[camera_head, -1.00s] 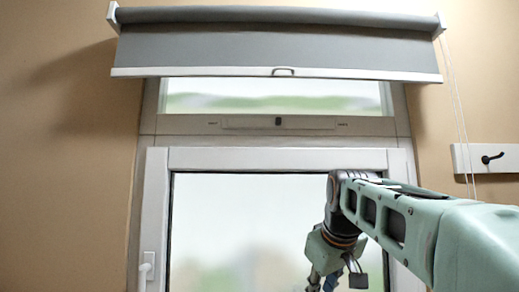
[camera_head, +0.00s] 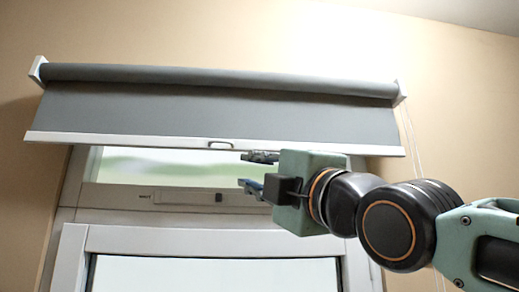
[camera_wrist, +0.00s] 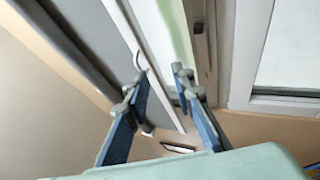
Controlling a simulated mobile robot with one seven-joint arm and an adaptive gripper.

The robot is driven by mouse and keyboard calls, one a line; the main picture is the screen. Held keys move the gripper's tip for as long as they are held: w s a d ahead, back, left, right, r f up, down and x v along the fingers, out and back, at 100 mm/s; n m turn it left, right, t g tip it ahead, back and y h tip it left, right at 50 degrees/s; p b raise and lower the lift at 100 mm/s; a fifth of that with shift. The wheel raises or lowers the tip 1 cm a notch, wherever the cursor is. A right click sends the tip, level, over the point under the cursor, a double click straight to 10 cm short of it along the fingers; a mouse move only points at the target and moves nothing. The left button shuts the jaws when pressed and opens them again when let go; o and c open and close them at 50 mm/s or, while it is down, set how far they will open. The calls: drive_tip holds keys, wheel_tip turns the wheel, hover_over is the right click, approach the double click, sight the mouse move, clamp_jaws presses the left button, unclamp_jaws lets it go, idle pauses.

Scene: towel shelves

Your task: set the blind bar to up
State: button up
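The blind bar (camera_head: 110,141) is a white strip along the bottom of a short grey blind (camera_head: 200,108), above the upper window pane. A small dark loop handle (camera_head: 220,145) sits near its middle. My gripper (camera_head: 254,171) is open and empty, just right of the handle and near bar height, with its fingers pointing left. In the wrist view my gripper (camera_wrist: 160,82) shows two spread blue fingers, and the bar (camera_wrist: 125,27) runs diagonally, with the handle (camera_wrist: 140,61) close to the left fingertip. I cannot tell whether they touch.
The roller (camera_head: 220,80) is mounted above on the beige wall. The window frame (camera_head: 190,240) lies below, with a latch strip (camera_head: 175,198) near my lower finger. A thin cord (camera_head: 411,140) hangs at the right.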

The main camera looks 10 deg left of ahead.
sight(221, 142)
drive_tip(key=shift+n+y, duration=0.7)
drive_tip(key=shift+n, duration=0.2)
drive_tip(key=w+a+r+p, duration=0.1)
drive_tip(key=a+r, duration=0.1)
drive_tip(key=w+a+r+p, duration=0.2)
drive_tip(key=r, duration=0.1)
drive_tip(key=w+a+r+p, duration=0.1)
drive_tip(key=a+r, duration=0.1)
drive_tip(key=shift+w+a+r+p, duration=0.15)
drive_tip(key=shift+w+r+p, duration=0.15)
drive_tip(key=shift+c, duration=0.7)
clamp_jaws()
drive_tip(key=shift+f, duration=0.1)
